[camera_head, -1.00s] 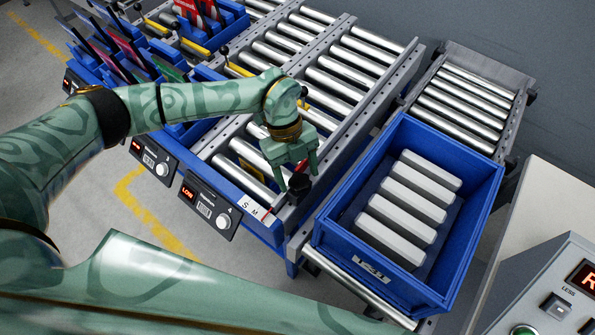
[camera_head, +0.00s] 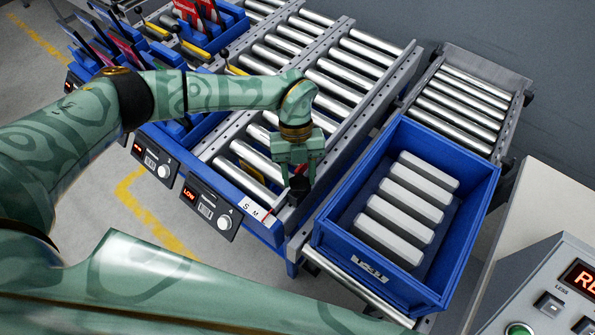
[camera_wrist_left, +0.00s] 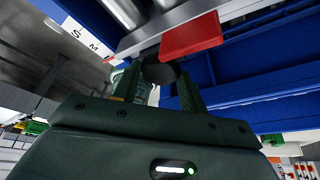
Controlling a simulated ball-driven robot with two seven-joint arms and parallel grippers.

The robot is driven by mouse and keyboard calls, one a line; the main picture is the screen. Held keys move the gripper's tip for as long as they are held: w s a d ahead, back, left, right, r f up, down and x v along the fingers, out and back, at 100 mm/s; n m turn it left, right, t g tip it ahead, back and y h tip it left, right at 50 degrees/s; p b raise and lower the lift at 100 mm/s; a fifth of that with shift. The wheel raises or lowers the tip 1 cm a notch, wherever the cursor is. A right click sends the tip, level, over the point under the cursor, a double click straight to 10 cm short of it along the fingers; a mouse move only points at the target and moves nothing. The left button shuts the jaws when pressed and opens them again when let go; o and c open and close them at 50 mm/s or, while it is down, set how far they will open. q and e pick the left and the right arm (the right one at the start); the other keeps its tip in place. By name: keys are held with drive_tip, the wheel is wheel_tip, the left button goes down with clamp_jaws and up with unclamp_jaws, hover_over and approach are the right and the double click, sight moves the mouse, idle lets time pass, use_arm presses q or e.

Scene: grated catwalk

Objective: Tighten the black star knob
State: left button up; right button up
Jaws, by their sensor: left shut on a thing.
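The black star knob (camera_head: 299,187) sits at the front end of the roller lane, right of the white S and M scale label (camera_head: 256,211). In the left wrist view the dark knob (camera_wrist_left: 160,72) lies between my fingertips, beside a red block (camera_wrist_left: 190,36). My left gripper (camera_head: 300,182) reaches down from above and is shut on the knob. The fingers hide part of the knob in the head view. My right gripper is not in view.
A blue crate (camera_head: 335,232) with several pale bars stands close to the right of the knob. Roller lanes (camera_head: 345,75) run behind it. Label units with LOW displays (camera_head: 207,207) line the front edge at left. A control panel (camera_head: 545,300) is at lower right.

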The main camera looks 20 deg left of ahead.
use_arm(q)
drive_tip(key=o, duration=1)
drive_tip(key=shift+c, duration=0.2)
drive_tip(key=v, duration=1.6)
drive_tip(key=shift+r+p, duration=0.2)
drive_tip(key=shift+p, duration=0.25)
drive_tip(key=shift+d+f, duration=0.1)
